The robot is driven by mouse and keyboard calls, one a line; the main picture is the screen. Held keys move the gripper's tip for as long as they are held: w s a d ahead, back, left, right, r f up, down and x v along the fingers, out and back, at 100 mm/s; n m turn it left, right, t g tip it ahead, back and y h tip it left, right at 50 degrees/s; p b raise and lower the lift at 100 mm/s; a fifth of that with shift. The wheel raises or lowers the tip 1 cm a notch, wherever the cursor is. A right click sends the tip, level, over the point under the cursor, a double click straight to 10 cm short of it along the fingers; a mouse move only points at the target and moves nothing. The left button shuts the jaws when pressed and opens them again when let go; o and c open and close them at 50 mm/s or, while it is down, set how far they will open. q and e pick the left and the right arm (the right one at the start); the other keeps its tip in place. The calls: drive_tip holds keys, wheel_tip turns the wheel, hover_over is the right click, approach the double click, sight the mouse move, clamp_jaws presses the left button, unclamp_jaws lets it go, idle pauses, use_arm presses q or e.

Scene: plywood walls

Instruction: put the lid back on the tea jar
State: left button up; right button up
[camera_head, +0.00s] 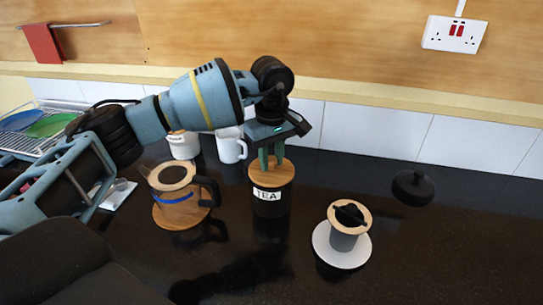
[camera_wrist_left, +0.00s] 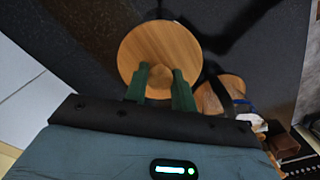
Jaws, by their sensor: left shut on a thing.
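The black tea jar (camera_head: 270,207), with a white TEA label, stands upright on the dark worktop. The round wooden lid (camera_head: 284,172) is level at the jar's mouth in the head view. I cannot tell whether it rests fully on the rim or has a thin gap under it. My left gripper (camera_head: 271,164) points down from above, its green fingers shut on the lid's knob. The left wrist view shows the lid (camera_wrist_left: 160,38) as a wooden disc, with the fingertips (camera_wrist_left: 160,78) on both sides of the knob. The lid hides the jar's mouth. My right gripper is not in view.
A glass pot (camera_head: 172,178) with a black handle stands on a wooden coaster left of the jar. White mugs (camera_head: 231,150) stand behind. A grey cup with a wooden top (camera_head: 343,240) sits on a white saucer (camera_head: 322,250) at right. A black lid (camera_head: 413,188) lies farther right.

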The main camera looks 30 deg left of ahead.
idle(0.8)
use_arm(q)
drive_tip(key=o, duration=1.5)
drive_tip(key=shift+o, duration=0.2)
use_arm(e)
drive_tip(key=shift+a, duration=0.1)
use_arm(q)
drive_tip(key=shift+r, duration=0.1)
drive_tip(key=shift+r, duration=0.6)
drive_tip(key=shift+r+p, duration=0.55)
drive_tip(key=shift+r, duration=2.25)
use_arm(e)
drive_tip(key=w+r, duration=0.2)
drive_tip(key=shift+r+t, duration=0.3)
